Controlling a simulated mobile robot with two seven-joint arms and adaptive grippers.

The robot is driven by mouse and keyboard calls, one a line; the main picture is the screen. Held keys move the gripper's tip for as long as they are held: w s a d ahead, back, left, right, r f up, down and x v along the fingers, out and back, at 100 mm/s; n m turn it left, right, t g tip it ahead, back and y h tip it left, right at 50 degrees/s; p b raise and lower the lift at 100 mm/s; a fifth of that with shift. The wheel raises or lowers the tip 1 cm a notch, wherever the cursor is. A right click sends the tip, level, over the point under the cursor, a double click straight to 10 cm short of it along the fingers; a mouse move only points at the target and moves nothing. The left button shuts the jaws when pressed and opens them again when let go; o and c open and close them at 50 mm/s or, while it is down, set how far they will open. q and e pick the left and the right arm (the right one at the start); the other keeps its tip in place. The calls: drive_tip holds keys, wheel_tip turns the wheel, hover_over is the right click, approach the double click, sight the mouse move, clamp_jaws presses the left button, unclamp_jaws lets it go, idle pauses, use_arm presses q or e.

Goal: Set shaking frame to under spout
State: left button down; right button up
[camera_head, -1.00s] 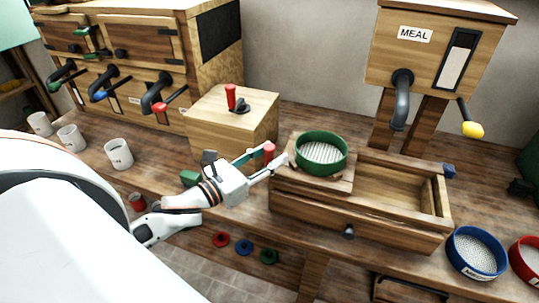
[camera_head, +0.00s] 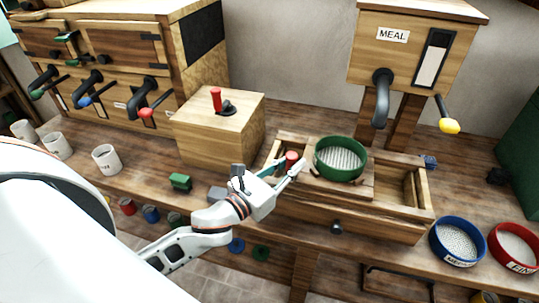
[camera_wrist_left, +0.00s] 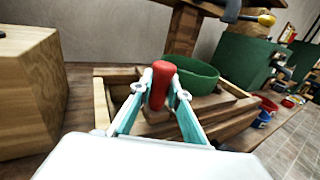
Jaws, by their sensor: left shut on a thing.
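The wooden shaking frame (camera_head: 350,190) sits on the long open wooden box and carries a green-rimmed sieve (camera_head: 341,172). My left gripper (camera_head: 291,167) is shut on the frame's upright red handle (camera_head: 291,157), at its left end. In the left wrist view the red handle (camera_wrist_left: 162,84) stands between the fingertips, with the green sieve (camera_wrist_left: 200,78) just behind it. The dark spout (camera_head: 382,98) bends down from the bin marked MEAL, behind and to the right of the sieve. The sieve is still left of the spout in the head view. My right gripper is not in view.
The box (camera_head: 375,223) is open and empty right of the frame. A blue sieve (camera_head: 458,242) and a red sieve (camera_head: 513,247) lie to its right. A wooden block with a red lever (camera_head: 216,99) stands behind my left gripper. White cups (camera_head: 106,158) stand at the left.

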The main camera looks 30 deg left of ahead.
sight(324, 166)
use_arm(q)
drive_tip(key=d, duration=0.2)
drive_tip(key=w+d+p, duration=0.1)
drive_tip(key=d, duration=0.2)
drive_tip(key=shift+w+d+r, duration=0.15)
drive_tip(key=shift+w+d, duration=0.05)
drive_tip(key=shift+d, duration=0.15)
drive_tip(key=shift+w+d, duration=0.1)
drive_tip(key=shift+d, duration=0.5)
drive_tip(key=c, duration=1.9)
unclamp_jaws()
drive_tip(key=shift+d, duration=0.1)
drive_tip(key=shift+w+d, duration=0.1)
